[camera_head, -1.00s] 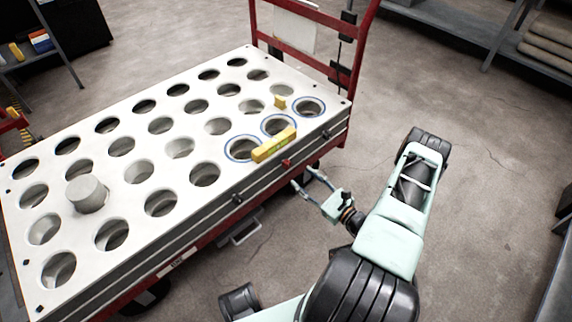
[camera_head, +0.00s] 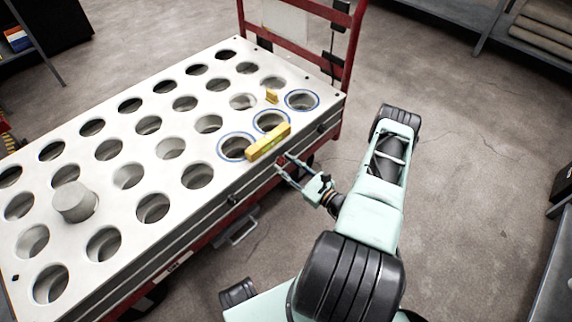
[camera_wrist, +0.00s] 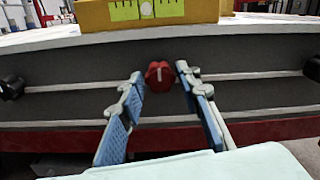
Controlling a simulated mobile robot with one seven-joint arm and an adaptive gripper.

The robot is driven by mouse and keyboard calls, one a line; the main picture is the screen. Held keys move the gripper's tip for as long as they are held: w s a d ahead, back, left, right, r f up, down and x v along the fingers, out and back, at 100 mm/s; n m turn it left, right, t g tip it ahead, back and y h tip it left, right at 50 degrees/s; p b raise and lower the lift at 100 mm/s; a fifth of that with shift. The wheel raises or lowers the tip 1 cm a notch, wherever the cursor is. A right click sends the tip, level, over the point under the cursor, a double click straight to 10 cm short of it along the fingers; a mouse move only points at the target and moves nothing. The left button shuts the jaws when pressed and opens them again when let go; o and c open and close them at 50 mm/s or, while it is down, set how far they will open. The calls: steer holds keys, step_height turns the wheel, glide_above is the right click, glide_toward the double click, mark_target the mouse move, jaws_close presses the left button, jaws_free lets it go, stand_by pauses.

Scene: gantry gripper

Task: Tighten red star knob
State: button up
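The red star knob (camera_wrist: 159,74) sits on the dark side face of the cart's white-topped plate, with a pale mark on its front. In the head view the knob (camera_head: 279,161) is a small red spot at the plate's near edge, partly hidden by the fingers. My gripper (camera_wrist: 159,76) is open, its blue-padded fingers on either side of the knob. A gap shows between each fingertip and the knob. In the head view my gripper (camera_head: 283,164) reaches to the plate's side; whether the tips reach past the knob's front is unclear.
A yellow level (camera_head: 267,142) lies on the plate's edge above the knob. Black knobs (camera_wrist: 12,88) (camera_wrist: 312,68) sit on the side face at left and right. The plate (camera_head: 75,155) has many round holes and a grey cylinder (camera_head: 75,202).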

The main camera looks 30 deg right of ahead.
steer(key=c, duration=0.7)
steer(key=shift+o, duration=0.2)
